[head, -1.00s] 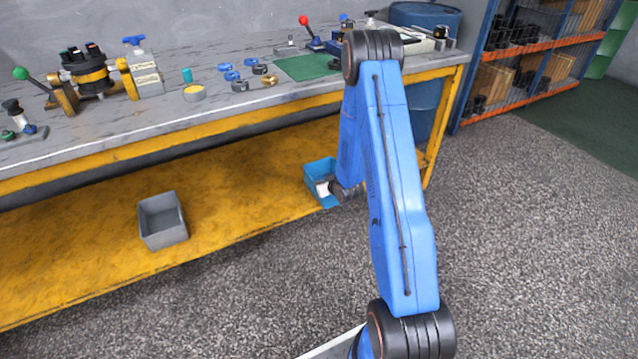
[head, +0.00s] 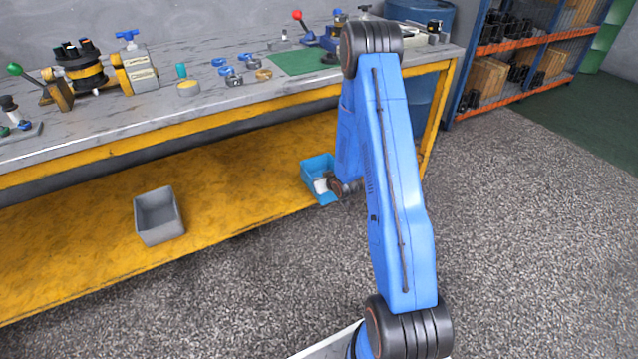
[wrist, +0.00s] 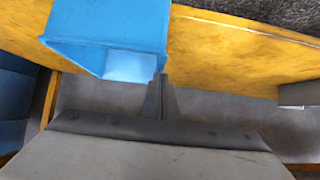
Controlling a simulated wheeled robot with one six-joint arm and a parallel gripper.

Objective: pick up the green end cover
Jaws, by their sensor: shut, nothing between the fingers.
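I cannot pick out a green end cover for certain. Green also shows on a flat mat (head: 300,61) and a lever knob (head: 14,69). My gripper (wrist: 161,82) is shut and empty in the wrist view, its fingers together by the edge of a blue bin (wrist: 105,20). In the head view my arm hides the fingers. My wrist there is low beside the blue bin (head: 316,166), well below the bench top and far from the teal-green cylinder.
A grey bin (head: 160,232) sits on the yellow lower shelf (head: 80,245). A pump assembly (head: 82,75) and a red-knobbed lever (head: 297,15) stand on the bench. A shelf rack (head: 530,52) is at the right. The floor in front is clear.

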